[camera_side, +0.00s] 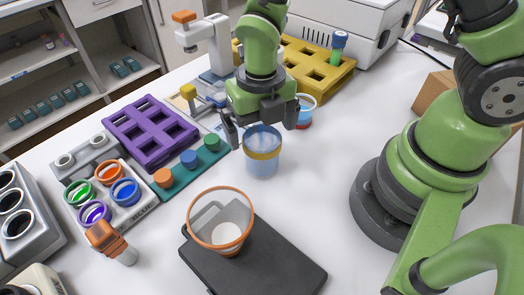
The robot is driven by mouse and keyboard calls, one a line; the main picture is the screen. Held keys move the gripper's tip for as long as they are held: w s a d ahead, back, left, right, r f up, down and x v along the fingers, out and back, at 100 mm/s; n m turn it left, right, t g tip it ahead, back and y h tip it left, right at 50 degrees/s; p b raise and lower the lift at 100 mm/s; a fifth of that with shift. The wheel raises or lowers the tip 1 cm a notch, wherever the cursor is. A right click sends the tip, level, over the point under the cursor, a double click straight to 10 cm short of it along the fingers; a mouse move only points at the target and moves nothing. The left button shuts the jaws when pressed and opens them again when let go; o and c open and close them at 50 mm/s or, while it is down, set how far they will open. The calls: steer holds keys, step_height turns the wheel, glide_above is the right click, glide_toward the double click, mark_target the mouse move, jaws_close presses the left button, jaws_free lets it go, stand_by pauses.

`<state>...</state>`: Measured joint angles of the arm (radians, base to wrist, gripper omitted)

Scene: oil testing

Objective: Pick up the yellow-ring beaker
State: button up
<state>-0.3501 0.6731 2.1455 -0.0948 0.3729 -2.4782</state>
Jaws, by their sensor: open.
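The yellow-ring beaker (262,158) stands upright on the white table near the centre, a clear bluish cup with a yellow band below its rim. My gripper (262,128) is open just above and behind it, with one finger to the left of the rim and the other up to the right. The fingers do not appear closed on the beaker. I cannot tell whether either finger touches it.
A red-and-blue-ringed beaker (305,112) stands close behind on the right. An orange-rimmed beaker (221,240) stands on a black plate (285,262) in front. A green strip with caps (185,172), a purple rack (150,131) and a yellow rack (335,77) surround the area.

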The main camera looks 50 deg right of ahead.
mark_target(262, 144)
step_height(262, 144, down, 5)
steer(key=shift+s+d+r, duration=0.1)
steer(key=shift+s+r, duration=0.05)
steer(key=shift+r, duration=0.05)
steer(key=c, duration=1)
steer(key=shift+r, duration=0.1)
